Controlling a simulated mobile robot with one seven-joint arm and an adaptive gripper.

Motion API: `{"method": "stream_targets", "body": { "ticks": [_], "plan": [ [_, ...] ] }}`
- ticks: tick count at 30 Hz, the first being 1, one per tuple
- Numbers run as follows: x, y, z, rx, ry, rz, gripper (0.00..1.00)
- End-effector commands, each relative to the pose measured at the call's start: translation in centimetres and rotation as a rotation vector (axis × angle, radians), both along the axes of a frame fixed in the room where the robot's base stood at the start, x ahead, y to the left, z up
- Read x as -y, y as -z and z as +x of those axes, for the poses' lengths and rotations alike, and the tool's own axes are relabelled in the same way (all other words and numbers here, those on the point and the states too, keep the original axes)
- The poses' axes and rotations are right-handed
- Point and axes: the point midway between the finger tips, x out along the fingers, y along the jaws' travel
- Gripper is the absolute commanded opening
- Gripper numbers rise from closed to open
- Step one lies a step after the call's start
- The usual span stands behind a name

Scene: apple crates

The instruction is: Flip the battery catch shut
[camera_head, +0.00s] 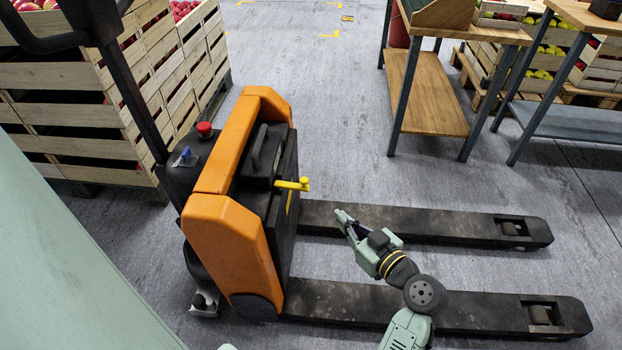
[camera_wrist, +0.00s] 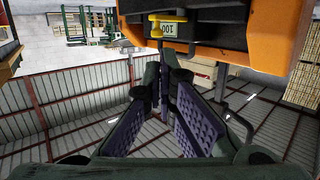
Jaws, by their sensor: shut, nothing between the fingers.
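The yellow battery catch (camera_head: 291,184) sticks out sideways from the black battery (camera_head: 262,160) in the orange pallet truck (camera_head: 222,230). Its end has a small yellow knob. In the wrist view the yellow catch (camera_wrist: 155,25) shows at the top, beside a small label, and the picture is upside down. My gripper (camera_head: 341,214) is right of the catch and nearer the viewer, above the forks and apart from the catch. In the wrist view my gripper's fingertips (camera_wrist: 164,68) are together with nothing between them, pointing towards the truck.
Two dark forks (camera_head: 420,222) extend right from the truck. Stacked apple crates (camera_head: 70,125) stand behind it at left. A wooden workbench (camera_head: 428,90) stands at the back right. Grey floor (camera_head: 330,110) is clear between truck and bench. A red button (camera_head: 204,129) tops the truck.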

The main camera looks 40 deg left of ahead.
Motion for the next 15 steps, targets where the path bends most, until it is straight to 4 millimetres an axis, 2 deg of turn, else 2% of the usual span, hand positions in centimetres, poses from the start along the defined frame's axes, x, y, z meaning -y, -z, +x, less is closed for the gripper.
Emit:
{"method": "stream_targets", "body": {
  "ticks": [8, 11, 15],
  "plan": [
    [-0.3, -0.1, 0.1, 0.001, 0.0, 0.001, 0.0],
    [-1.1, -0.1, 0.4, 0.0, -0.003, 0.002, 0.0],
    [-3.4, 0.2, 1.1, -0.001, -0.004, 0.002, 0.0]
  ]
}}
